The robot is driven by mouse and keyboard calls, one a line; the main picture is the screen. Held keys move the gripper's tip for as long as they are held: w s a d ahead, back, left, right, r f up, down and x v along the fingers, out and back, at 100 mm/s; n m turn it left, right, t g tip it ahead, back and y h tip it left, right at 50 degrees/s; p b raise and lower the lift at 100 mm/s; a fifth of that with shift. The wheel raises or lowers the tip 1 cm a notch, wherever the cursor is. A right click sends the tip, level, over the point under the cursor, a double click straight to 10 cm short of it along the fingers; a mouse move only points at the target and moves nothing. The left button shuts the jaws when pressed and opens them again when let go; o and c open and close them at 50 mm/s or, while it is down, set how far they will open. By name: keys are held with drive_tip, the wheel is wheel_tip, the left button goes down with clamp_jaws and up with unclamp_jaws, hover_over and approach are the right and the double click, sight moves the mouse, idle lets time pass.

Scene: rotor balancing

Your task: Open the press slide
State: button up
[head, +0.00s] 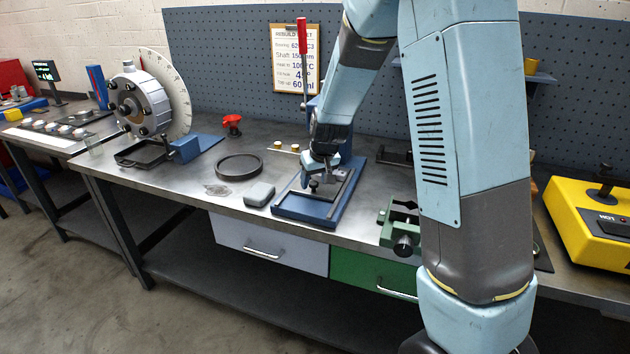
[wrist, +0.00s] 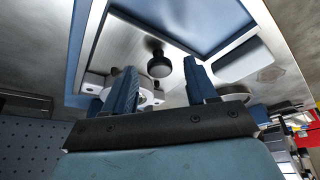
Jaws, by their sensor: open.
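The press has a blue base (head: 312,207) on the bench, with a metal slide plate in it and a red-handled lever (head: 302,38) rising behind. A black round knob (wrist: 159,65) stands on the plate in the wrist view; it is small and partly crowded by my gripper in the head view. My gripper (wrist: 161,72) is open above the press, pointing down. Its two blue fingers appear on either side of the knob, with gaps at both sides; I cannot tell how deep they reach. A pale round part (wrist: 146,98) shows partly behind the fingers.
Left of the press lie a grey rounded block (head: 259,194) and a black ring (head: 239,168). A green vise (head: 398,224) stands to the right. My arm hides the bench at right.

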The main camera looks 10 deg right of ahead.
drive_tip(key=shift+w+f, duration=0.15)
drive_tip(key=shift+f, duration=0.15)
clamp_jaws()
idle(0.5)
